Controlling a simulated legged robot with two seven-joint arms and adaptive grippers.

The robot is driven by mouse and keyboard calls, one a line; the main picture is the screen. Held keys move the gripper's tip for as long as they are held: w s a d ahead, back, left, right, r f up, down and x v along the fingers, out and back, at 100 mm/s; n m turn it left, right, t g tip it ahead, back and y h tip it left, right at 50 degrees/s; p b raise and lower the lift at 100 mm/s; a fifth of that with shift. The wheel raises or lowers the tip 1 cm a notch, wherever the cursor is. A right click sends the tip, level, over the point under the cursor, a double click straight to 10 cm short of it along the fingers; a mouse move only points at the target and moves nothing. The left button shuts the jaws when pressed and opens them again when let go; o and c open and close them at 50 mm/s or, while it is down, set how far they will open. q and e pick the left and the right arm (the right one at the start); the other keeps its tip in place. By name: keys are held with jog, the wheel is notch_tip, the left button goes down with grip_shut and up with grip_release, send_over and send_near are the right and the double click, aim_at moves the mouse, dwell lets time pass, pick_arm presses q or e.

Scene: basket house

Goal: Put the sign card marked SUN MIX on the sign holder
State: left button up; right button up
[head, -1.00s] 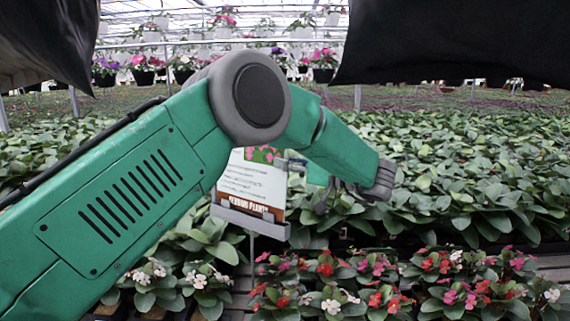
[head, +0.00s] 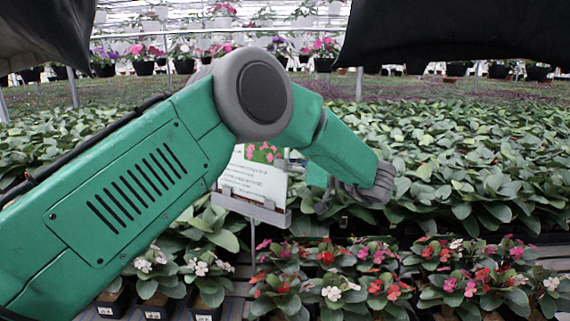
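A white sign card (head: 254,180) with pink flowers at its top and lines of small print stands in the grey sign holder (head: 252,210), a tray on a thin post. Its lower edge is behind the holder's front lip, and I cannot read SUN MIX on it. My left arm crosses in front and covers the card's top left. My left gripper (head: 327,202) is just right of the card and holder, pointing down. Its fingers are small and partly hidden, so I cannot tell its opening or whether it touches the card. My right gripper is not in view.
Potted red, pink and white flowers (head: 370,285) stand on a bench in front. Dense green plants (head: 470,180) fill the space behind and right. Black sheets (head: 460,40) hang at the upper corners. Hanging flower baskets (head: 145,60) line the back.

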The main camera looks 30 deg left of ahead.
pick_arm(q)
jog(key=o, duration=0.5)
jog(key=shift+d, duration=0.1)
jog(key=d, duration=1.2)
jog(key=shift+w, duration=0.4)
jog(key=shift+f, duration=0.15)
